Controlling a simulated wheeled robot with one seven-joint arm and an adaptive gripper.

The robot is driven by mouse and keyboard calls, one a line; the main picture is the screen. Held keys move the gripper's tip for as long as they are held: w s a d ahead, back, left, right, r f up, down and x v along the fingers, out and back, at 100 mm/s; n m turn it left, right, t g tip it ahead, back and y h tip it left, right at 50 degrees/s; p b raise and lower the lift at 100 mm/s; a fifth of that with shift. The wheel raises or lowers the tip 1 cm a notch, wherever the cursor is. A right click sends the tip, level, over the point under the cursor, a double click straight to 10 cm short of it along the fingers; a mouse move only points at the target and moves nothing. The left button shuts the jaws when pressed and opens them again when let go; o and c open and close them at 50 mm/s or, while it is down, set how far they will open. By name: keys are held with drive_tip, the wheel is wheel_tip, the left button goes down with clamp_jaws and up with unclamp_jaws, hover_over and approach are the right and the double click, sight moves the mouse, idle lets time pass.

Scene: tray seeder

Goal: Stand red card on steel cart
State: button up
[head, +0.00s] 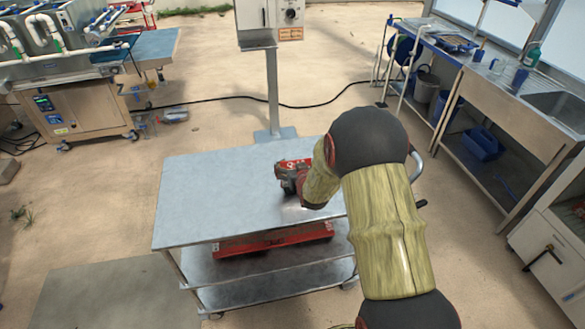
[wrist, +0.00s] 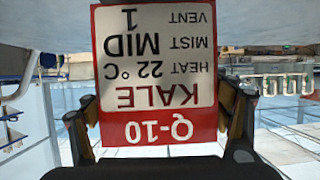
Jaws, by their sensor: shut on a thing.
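The red card (head: 292,163) with a white panel is in my gripper (head: 294,184), over the middle-right of the steel cart's top (head: 215,190). In the wrist view the card (wrist: 158,132) reads "Q-10 KALE" and lists heat, mist and vent. That view is upside down: the grey cart surface (wrist: 220,20) is at its top, so the card is upright with its red header up. The two fingers are at the card's sides, shut on it. Its lower edge is at or close to the cart top; I cannot tell whether they touch.
A red tray-like object (head: 275,240) lies on the cart's shelf below. A grey post (head: 272,90) with a control box stands behind the cart. A sink bench (head: 500,100) is at right and a machine (head: 75,105) at left. The cart's left top is clear.

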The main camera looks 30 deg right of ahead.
drive_tip(key=shift+f, duration=0.25)
drive_tip(key=shift+f, duration=0.2)
drive_tip(key=o, duration=1.8)
